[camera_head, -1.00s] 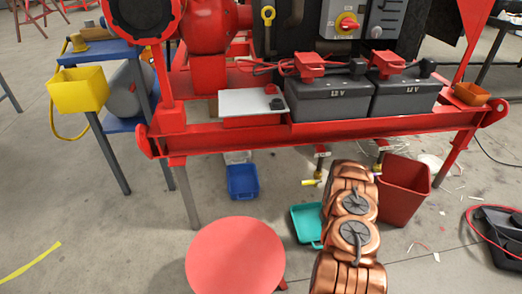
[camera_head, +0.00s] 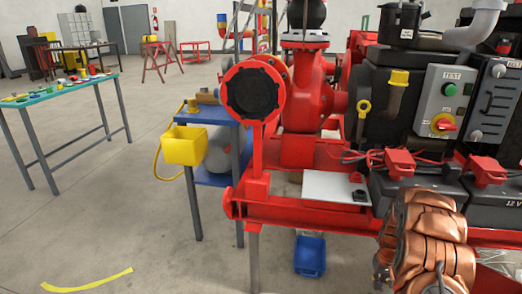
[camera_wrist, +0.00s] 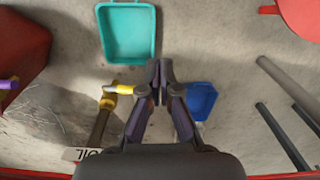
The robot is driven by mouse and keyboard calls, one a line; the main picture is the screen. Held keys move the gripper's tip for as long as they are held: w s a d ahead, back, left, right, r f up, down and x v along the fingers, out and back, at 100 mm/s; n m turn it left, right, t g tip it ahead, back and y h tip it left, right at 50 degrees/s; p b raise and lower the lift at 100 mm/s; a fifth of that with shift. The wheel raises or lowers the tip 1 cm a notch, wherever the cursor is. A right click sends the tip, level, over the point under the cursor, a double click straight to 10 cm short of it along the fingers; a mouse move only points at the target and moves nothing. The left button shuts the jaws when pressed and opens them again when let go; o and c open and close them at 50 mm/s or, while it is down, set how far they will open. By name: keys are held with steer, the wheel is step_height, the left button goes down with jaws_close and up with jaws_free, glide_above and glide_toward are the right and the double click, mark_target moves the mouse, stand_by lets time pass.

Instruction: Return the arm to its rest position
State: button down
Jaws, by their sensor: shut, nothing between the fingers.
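My gripper (camera_wrist: 159,72) shows in the wrist view with its two dark fingers drawn together at the tips and nothing between them. It points over the concrete floor, apart from the things below. In the head view my copper-coloured arm rises at the lower right, in front of the red skid frame (camera_head: 290,208). The gripper itself is hidden in the head view.
A teal tray (camera_wrist: 127,33) and a blue bin (camera_wrist: 201,98) lie below my gripper. A yellow-ended pipe (camera_wrist: 117,88) is beside it. Batteries (camera_head: 408,192) stand close behind my arm.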

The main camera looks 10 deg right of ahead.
steer(key=s+a+r+p, duration=0.35)
steer(key=a+r, duration=0.35)
steer(key=r, duration=0.5)
steer(key=s+a+r+n+p, duration=0.1)
steer(key=s+a+r+p, duration=0.4)
steer(key=r, duration=0.7)
steer(key=s+a+r+p, duration=0.1)
steer(key=a+r+p, duration=0.1)
steer(key=a+r, duration=0.75)
steer(key=s+a+r+p, duration=0.5)
steer(key=s+r, duration=0.5)
steer(key=s, duration=0.2)
steer(key=s+a+r+n+g+p, duration=0.1)
steer(key=s+a+r+p, duration=0.3)
steer(key=s+r, duration=0.7)
steer(key=shift+s+a+r+n+p, duration=0.15)
steer(key=shift+s+a+n+p, duration=0.2)
steer(key=shift+s+p, duration=0.75)
